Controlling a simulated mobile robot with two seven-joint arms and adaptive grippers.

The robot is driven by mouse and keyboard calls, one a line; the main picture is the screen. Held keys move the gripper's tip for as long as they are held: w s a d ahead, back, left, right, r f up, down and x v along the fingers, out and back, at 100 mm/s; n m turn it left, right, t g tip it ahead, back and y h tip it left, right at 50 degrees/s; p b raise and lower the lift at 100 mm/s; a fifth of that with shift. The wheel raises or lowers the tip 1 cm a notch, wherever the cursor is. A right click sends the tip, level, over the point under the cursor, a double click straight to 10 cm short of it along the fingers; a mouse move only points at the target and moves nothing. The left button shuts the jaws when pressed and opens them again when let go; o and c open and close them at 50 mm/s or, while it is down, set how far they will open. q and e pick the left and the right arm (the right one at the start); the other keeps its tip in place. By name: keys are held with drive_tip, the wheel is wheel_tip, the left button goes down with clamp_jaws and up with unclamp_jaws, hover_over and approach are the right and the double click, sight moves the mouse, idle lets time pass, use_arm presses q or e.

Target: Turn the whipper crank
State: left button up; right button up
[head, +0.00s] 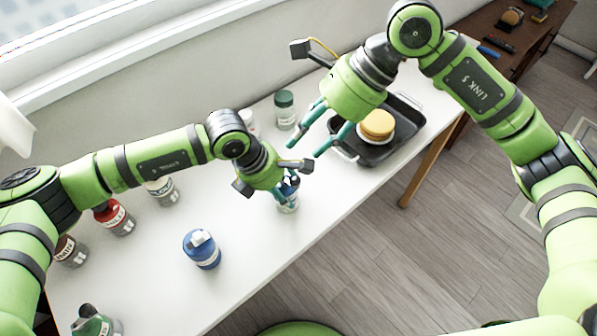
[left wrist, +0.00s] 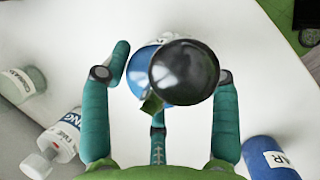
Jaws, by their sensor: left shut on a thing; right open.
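The whipper looks like a clear jar (head: 288,206) with a blue top; it stands on the white table under my left gripper (head: 287,182), which hides much of it. In the left wrist view, a round black crank knob (left wrist: 184,72) stands in front of the blue top (left wrist: 146,66). The teal fingers of my left gripper lie on both sides of the knob and top; the exact contact is hard to see. My right gripper (head: 307,144) is open and empty, above the table behind the whipper.
A dark pan (head: 408,118) with a round yellow-brown item (head: 377,125) stands at the right. A green-lidded jar (head: 285,110) is at the back. A blue canister (head: 202,250) stands front left, and several bottles line the left. The table's front edge is close to the whipper.

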sight(296, 179)
drive_tip(key=f+h, duration=0.1)
drive_tip(key=f, duration=0.2)
drive_tip(key=a+f, duration=0.1)
drive_tip(key=f, duration=0.3)
drive_tip(key=f+n+h, duration=0.1)
drive_tip(key=f, duration=0.3)
drive_tip(key=shift+s+a+h, duration=0.15)
drive_tip(key=shift+a+h, duration=0.15)
drive_tip(key=shift+a, duration=0.1)
clamp_jaws()
